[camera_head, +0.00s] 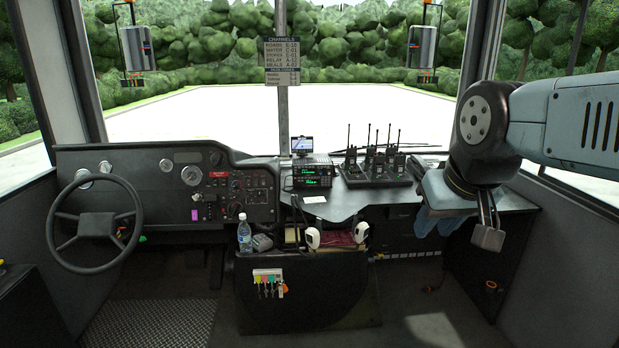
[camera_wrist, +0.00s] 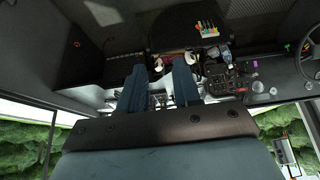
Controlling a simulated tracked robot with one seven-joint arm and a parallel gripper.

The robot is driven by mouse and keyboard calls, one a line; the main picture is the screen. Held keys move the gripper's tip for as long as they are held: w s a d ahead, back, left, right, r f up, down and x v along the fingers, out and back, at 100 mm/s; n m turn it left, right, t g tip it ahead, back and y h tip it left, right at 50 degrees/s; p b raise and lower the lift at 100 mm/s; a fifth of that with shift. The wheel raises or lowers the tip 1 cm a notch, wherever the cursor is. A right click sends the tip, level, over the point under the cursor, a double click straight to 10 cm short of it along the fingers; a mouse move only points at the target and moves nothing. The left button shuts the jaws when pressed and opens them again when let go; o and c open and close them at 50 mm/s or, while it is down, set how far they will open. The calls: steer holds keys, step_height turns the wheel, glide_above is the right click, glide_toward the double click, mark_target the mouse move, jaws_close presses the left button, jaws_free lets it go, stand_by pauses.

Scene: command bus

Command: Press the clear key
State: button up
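No key marked clear can be made out in either view; lettering on the devices is too small to read. A black radio unit with green displays and small controls (camera_head: 312,176) sits on the dash ledge, right of the centre post. A small grey device (camera_head: 262,242) lies beside the water bottle; I cannot tell whether it has keys. My gripper (camera_head: 438,224) hangs at the right, in front of the right part of the counter, well right of the radio. In the wrist view its two blue fingers (camera_wrist: 160,70) are apart with nothing held between them.
Walkie-talkies (camera_head: 376,165) stand in a charger right of the radio. A small screen (camera_head: 302,146) is above the radio. A water bottle (camera_head: 244,235) and white-ended objects (camera_head: 313,238) are on the centre console. The steering wheel (camera_head: 97,222) is at left.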

jaws_close()
stand_by(1.4)
